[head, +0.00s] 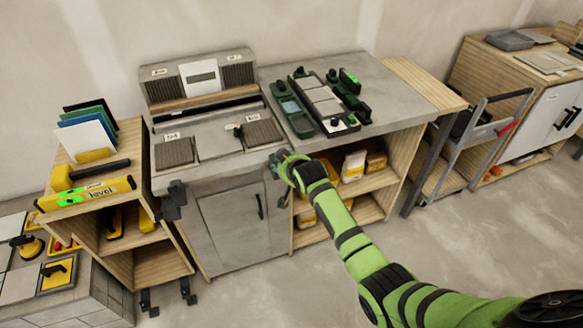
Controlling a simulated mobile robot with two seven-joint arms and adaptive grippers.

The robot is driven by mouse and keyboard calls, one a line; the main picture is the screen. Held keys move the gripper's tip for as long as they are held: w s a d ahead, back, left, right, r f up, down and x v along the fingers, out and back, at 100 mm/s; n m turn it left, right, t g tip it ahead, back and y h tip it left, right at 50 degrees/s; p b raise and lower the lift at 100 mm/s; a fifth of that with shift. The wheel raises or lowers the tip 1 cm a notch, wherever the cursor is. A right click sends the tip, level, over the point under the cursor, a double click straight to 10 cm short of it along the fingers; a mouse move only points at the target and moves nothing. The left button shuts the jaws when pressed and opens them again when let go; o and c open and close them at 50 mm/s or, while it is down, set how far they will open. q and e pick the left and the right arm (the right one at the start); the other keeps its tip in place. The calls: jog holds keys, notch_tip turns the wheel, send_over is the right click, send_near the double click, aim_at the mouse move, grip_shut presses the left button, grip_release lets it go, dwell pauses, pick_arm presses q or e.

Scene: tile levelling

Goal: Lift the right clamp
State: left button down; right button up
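A flat device with pale tiles (322,97) in a dark frame lies on the grey worktop. Dark green parts with black knobs flank it: one on the left (288,108) and one on the right (347,97), which looks like the right clamp. My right arm comes in from the lower right. Its gripper (277,160) is at the worktop's front edge, left of and in front of the right clamp and apart from it. The fingers are small and partly hidden by the wrist, so their opening is unclear. My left gripper is not in view.
A grey station with dark ribbed pads (174,152) stands left of the device. A wooden cart (150,205) at left carries a yellow level (88,194) and upright panels. A metal trolley (470,140) stands at right. The worktop's right part (405,95) is clear.

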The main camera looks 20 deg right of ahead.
jog(key=v, duration=0.8)
jog(key=shift+s+a, duration=0.1)
